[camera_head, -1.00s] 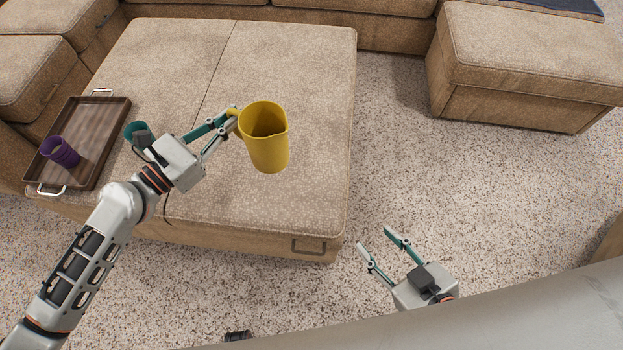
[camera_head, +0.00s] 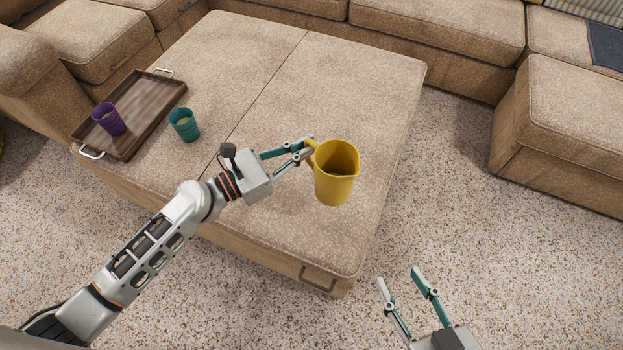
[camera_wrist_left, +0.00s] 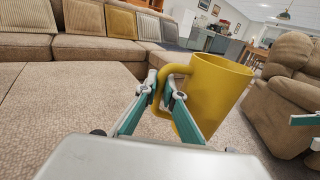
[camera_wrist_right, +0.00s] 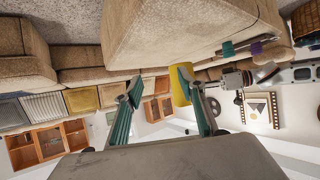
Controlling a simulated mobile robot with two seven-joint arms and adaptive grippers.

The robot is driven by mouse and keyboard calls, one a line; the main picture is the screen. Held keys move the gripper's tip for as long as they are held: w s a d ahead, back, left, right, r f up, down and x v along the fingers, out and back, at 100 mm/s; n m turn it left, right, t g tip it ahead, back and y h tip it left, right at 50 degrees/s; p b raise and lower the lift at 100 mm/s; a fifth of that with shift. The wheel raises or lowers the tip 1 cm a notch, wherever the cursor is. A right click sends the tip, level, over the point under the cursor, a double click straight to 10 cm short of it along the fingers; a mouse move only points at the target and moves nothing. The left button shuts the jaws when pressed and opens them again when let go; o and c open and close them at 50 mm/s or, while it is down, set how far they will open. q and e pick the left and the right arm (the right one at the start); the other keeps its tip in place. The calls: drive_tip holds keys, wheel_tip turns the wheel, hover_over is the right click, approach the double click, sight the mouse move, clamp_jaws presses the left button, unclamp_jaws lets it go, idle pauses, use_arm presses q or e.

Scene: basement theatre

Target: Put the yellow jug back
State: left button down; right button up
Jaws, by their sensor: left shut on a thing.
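The yellow jug (camera_head: 336,180) is upright in the head view, in front of the right part of the beige ottoman. My left gripper (camera_head: 311,146) is shut on the jug's handle. In the left wrist view the handle (camera_wrist_left: 160,92) sits between the left fingers (camera_wrist_left: 167,92), and the jug's body is to their right. I cannot tell its exact height above the ottoman. My right gripper (camera_head: 400,280) is open and empty over the carpet, right of the ottoman. The jug also shows in the right wrist view (camera_wrist_right: 180,88).
The ottoman (camera_head: 300,75) carries a brown wooden tray (camera_head: 152,101) at its left end, with a purple cup (camera_head: 109,119) in it. A teal cup (camera_head: 184,124) stands beside the tray. Sofas line the back; another beige seat (camera_head: 570,120) is at right. The ottoman's middle is clear.

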use_arm(q)
wheel_tip(320, 180, down, 14)
drive_tip(key=b, duration=0.5)
drive_tip(key=shift+s+r, duration=0.1)
drive_tip(key=shift+r, duration=0.3)
drive_tip(key=shift+f, duration=0.25)
drive_tip(key=c, duration=2.5)
unclamp_jaws()
drive_tip(key=shift+f, duration=0.1)
drive_tip(key=o, duration=0.3)
drive_tip(key=shift+o, duration=0.2)
use_arm(e)
drive_tip(key=a+m, duration=0.1)
drive_tip(key=a, duration=0.1)
drive_tip(key=a+m+y, duration=0.1)
drive_tip(key=a+m, duration=0.1)
drive_tip(key=s+a+m, duration=0.1)
drive_tip(key=shift+a+m+t, duration=0.3)
drive_tip(key=shift+a+t, duration=0.1)
